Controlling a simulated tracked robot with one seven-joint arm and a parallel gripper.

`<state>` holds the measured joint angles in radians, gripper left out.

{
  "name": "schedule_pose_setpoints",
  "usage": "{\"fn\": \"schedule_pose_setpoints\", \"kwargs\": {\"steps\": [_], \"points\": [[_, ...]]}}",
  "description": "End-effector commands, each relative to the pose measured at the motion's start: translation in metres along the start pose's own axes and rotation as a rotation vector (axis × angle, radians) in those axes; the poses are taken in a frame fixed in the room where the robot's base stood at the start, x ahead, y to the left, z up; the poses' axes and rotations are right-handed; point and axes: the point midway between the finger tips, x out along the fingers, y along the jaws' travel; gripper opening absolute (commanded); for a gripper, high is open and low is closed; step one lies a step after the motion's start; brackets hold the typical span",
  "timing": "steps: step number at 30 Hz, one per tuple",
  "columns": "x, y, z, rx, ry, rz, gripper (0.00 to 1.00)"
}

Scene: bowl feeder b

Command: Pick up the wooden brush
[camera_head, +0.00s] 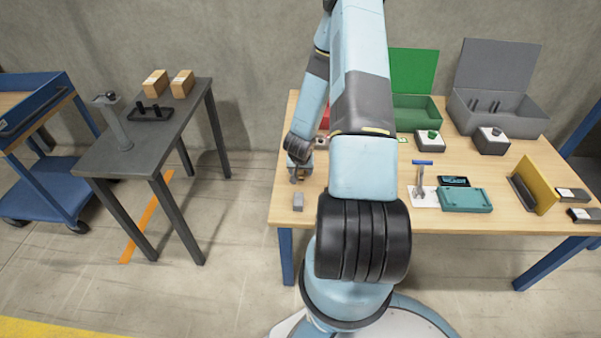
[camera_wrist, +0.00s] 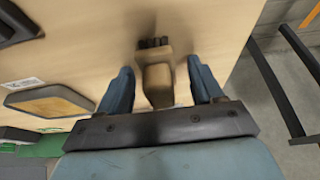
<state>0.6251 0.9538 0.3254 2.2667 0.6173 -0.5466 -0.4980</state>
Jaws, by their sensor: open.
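The wooden brush (camera_wrist: 157,86) lies on the wooden table (camera_wrist: 90,45), with its tan body towards my gripper and its dark bristles (camera_wrist: 152,43) at the far end. My gripper (camera_wrist: 160,66) is open, with one blue-grey finger on each side of the brush. A gap shows between the brush and both fingers. In the head view my gripper (camera_head: 299,174) is low over the table's left end. The brush is mostly hidden there. A small grey block shape (camera_head: 298,201) shows just in front, and I cannot tell whether it belongs to the brush.
Right of my arm are a teal box (camera_head: 465,199), a blue-handled tool (camera_head: 421,178) on a white sheet, and a yellow board (camera_head: 536,181). Open green (camera_head: 418,112) and grey (camera_head: 500,115) bins stand behind. A dark side table (camera_head: 140,140) stands apart on the left.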

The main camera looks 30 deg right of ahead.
Motion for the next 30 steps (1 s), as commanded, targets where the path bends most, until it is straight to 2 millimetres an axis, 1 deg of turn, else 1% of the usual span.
{"fn": "schedule_pose_setpoints", "kwargs": {"steps": [8, 27, 30], "points": [[0.0016, 0.0001, 0.0000, 0.000, 0.000, 0.000, 0.66], [0.0017, 0.0002, 0.0003, 0.000, -0.001, 0.000, 0.06], [0.0017, 0.0002, 0.0004, 0.000, -0.001, 0.000, 0.05]]}}
